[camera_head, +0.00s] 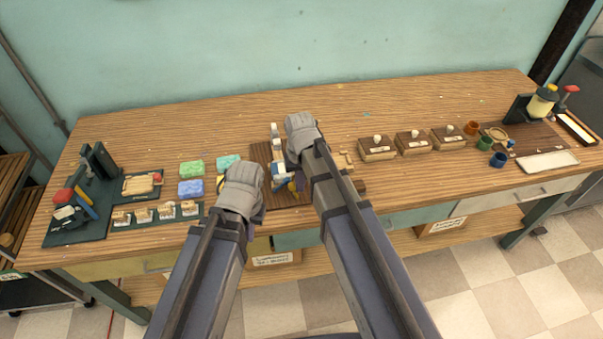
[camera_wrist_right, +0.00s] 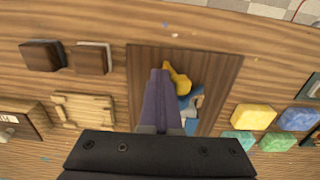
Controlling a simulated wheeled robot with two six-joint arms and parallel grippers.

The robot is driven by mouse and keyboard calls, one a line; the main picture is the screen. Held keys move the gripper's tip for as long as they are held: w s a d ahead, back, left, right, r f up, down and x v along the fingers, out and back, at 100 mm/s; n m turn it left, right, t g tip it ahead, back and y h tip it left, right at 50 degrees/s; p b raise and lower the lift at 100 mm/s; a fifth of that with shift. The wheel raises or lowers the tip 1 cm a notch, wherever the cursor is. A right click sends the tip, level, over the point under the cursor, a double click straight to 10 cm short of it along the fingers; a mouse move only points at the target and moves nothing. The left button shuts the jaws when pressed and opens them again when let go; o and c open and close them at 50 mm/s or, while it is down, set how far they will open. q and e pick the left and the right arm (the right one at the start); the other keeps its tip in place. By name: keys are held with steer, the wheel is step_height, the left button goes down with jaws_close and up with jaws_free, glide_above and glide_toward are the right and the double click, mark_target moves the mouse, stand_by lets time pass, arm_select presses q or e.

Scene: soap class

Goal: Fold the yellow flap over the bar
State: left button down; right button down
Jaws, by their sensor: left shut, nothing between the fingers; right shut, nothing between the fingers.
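The yellow flap (camera_wrist_right: 178,80) lies on a dark brown wooden board (camera_wrist_right: 220,66), beside blue and white wrapping (camera_wrist_right: 190,102) in the right wrist view. The bar itself is not clearly distinguishable. In the head view the blue and white wrapping (camera_head: 288,186) shows between my two grippers, partly hidden. My right gripper (camera_head: 300,128) is shut and empty over the board; in its wrist view its purple fingers (camera_wrist_right: 160,78) are together, beside the flap and covering part of the wrapping. My left gripper (camera_head: 241,178) is shut and empty just left of the board.
Green (camera_head: 191,168), teal (camera_head: 228,162) and blue (camera_head: 190,188) soaps lie left of the board; a yellow soap (camera_wrist_right: 253,117) is near them. Brown boxes (camera_head: 377,149) stand to the right. A dark green tool board (camera_head: 75,222) is at far left. The table's back is clear.

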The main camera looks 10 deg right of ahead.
steer(key=shift+a+f, duration=0.15)
steer(key=shift+a, duration=0.35)
step_height(320, 180, up, 7)
steer(key=p, duration=0.7)
steer(key=shift+d, duration=0.45)
steer(key=s+a+n+h, duration=0.1)
steer(key=s+a+n, duration=0.2)
steer(key=s, duration=1.1)
steer(key=shift+a, duration=0.3)
steer(key=shift+d, duration=0.1)
